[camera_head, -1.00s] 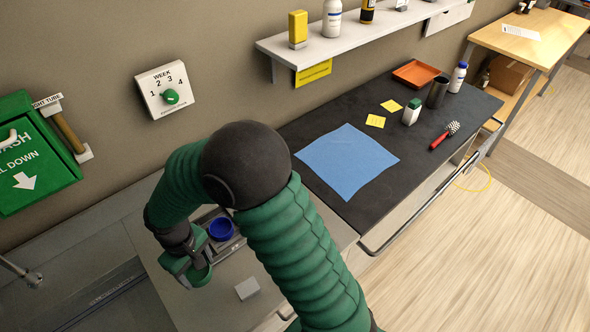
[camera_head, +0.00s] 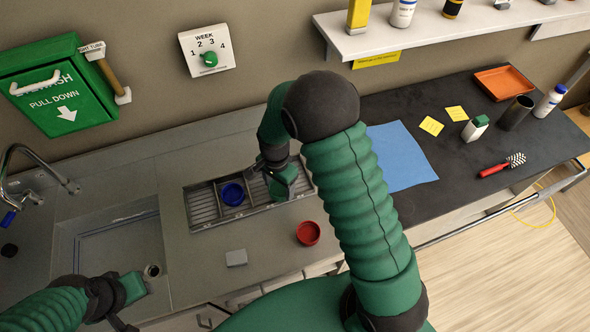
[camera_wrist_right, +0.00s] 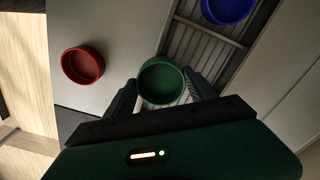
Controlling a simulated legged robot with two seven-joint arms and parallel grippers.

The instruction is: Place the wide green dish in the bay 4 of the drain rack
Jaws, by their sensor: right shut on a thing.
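The drain rack (camera_head: 203,207) is a grey slatted tray with dividers, set in the counter; no bay numbers are readable. A blue dish (camera_head: 232,194) stands in it, also at the top of the wrist view (camera_wrist_right: 229,8). My right gripper (camera_head: 280,184) is over the rack's right part, right of the blue dish. It is shut on the green dish (camera_wrist_right: 161,82), which is between the fingers in the wrist view with rack slats behind it. In the head view the dish blends with the green gripper. My left gripper (camera_head: 130,290) is at lower left, near the sink; its jaws are unclear.
A red dish (camera_head: 308,233) and a small grey block (camera_head: 236,258) are on the counter in front of the rack. The sink (camera_head: 115,240) and faucet (camera_head: 45,170) are to the left. A blue cloth (camera_head: 400,158) lies on the dark bench to the right.

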